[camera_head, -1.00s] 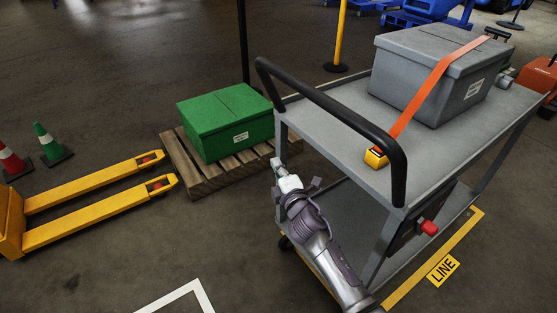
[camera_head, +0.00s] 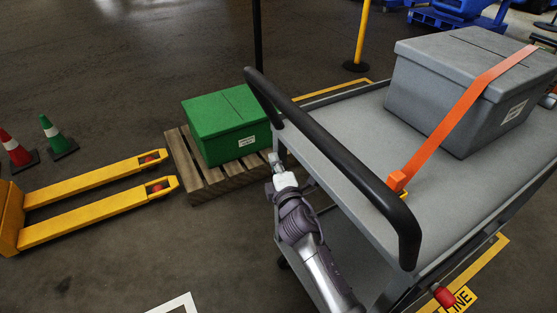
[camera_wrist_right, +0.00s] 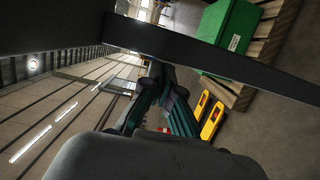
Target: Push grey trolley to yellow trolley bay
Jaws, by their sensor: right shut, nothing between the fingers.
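The grey trolley (camera_head: 340,135) stands at the right in the head view, its black push handle (camera_head: 345,160) facing me. A grey lidded box (camera_head: 450,85) with an orange strap sits on its top deck. Yellow floor lines (camera_head: 490,258) run beside and behind the trolley, with a partly hidden "LINE" label (camera_head: 462,299). I cannot tell whether this is the named bay. My right gripper (camera_head: 275,160) is shut and empty, at the trolley's near left corner, below the handle. Contact with the trolley cannot be told. My left gripper is out of view.
A green box (camera_head: 225,125) sits on a wooden pallet (camera_head: 185,165) left of the trolley. A yellow pallet jack (camera_head: 90,190) and two cones (camera_head: 55,138) are further left. A yellow post (camera_head: 362,35) stands behind. A white floor corner (camera_head: 185,302) shows at the bottom.

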